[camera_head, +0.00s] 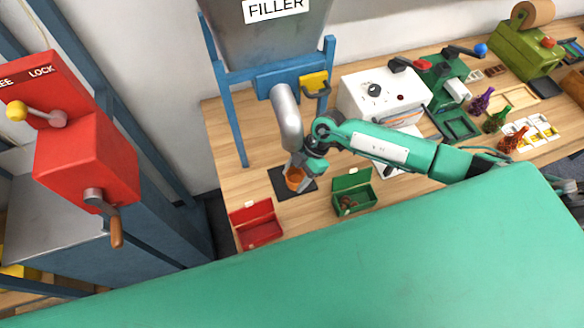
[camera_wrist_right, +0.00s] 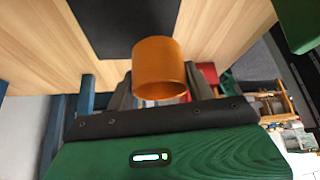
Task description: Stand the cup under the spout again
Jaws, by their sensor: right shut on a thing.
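An orange cup (camera_head: 294,179) is in my right gripper (camera_head: 300,172), whose fingers close on its sides. In the head view the cup is below the grey spout (camera_head: 288,122) of the filler and over the black mat (camera_head: 280,186). In the right wrist view the cup (camera_wrist_right: 160,68) sits between the fingers, with the black mat (camera_wrist_right: 125,25) behind it. I cannot tell whether the cup's base touches the mat. The fingers partly hide the cup in the head view. My left gripper does not show.
A red open box (camera_head: 256,226) and a green open box (camera_head: 352,194) with brown contents stand near the mat. A white machine (camera_head: 385,92) stands right of the spout. A red crank box (camera_head: 85,155) is at the left. Bare wood lies left of the mat.

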